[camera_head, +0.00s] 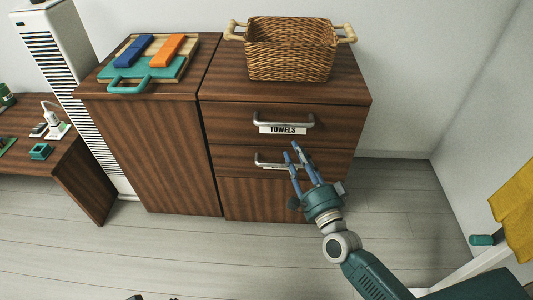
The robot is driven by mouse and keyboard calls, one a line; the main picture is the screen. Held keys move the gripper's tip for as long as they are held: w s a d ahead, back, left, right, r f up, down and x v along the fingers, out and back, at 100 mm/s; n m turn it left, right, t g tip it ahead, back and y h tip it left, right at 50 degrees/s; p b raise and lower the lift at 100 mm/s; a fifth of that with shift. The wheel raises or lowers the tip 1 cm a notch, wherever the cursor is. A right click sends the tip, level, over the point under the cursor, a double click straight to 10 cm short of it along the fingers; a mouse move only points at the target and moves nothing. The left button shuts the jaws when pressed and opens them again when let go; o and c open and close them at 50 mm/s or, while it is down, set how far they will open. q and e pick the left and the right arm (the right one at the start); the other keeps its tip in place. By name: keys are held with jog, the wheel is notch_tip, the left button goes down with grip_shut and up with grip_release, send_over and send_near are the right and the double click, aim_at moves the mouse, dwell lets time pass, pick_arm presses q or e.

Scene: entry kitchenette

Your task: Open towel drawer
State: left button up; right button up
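The towel drawer (235,124) is the top drawer of the dark wood cabinet and is shut. It has a silver bar handle (283,124) and a white label reading "TOWELS" (283,130). My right gripper (292,154) comes up from the lower right. Its two blue fingers are apart, with nothing seen between them. In the picture its fingertips are below the towel handle and overlap the lower drawer's front. The lower drawer's handle (264,163) and label are partly hidden by the fingers.
A wicker basket (290,64) stands on the cabinet top. A teal-edged board (137,72) with blue and orange pieces is on the left cabinet top. A low desk (75,168) stands left. Yellow cloth (515,208) hangs at right. Floor in front is clear.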

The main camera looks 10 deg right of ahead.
aim_at(283, 125)
jog(key=w, duration=0.3)
jog(key=w+r, duration=0.1)
jog(key=w, duration=0.2)
jog(key=w+a+r, duration=0.1)
jog(key=w, duration=0.2)
jog(key=shift+w+a+b, duration=0.1)
jog(key=shift+w+b, duration=0.15)
jog(key=shift+b, duration=0.1)
pick_arm(q)
jog(key=shift+w+v, duration=0.2)
jog(key=shift+v, duration=1.8)
pick_arm(e)
jog(key=shift+w+a+r, duration=0.1)
jog(key=shift+w+r, duration=0.1)
jog(key=shift+w, duration=0.4)
pick_arm(q)
jog(key=shift+r, duration=0.1)
pick_arm(e)
grip_shut()
